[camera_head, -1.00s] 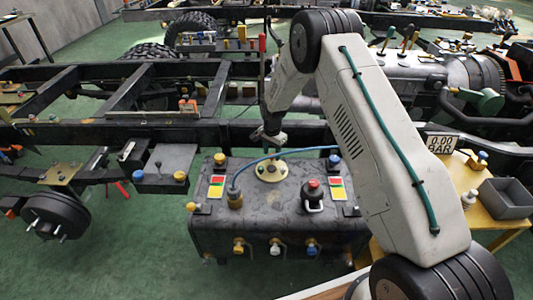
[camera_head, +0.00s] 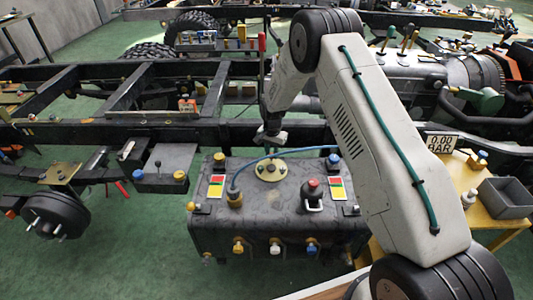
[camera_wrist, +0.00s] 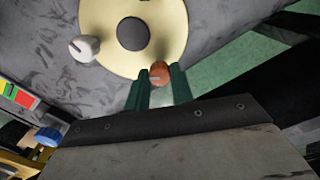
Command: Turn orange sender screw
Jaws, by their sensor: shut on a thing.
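The pale yellow sender plate (camera_head: 270,171) lies on top of the dark grey tank (camera_head: 320,239). The wrist view shows the plate as a round disc (camera_wrist: 104,20) with a dark centre. The orange screw (camera_wrist: 158,73) is at the disc's lower edge, between the green fingertips of my gripper (camera_wrist: 160,82). The gripper is shut on the screw. In the head view my gripper (camera_head: 271,140) is just above the back of the plate. The screw cannot be made out there.
On the tank are a brass fitting (camera_head: 234,197) with a blue hose, a red-topped fitting (camera_head: 313,188) and a blue cap (camera_head: 334,159). The chassis rail (camera_head: 110,131) runs behind. A gauge reads 0.00 BAR (camera_head: 441,144).

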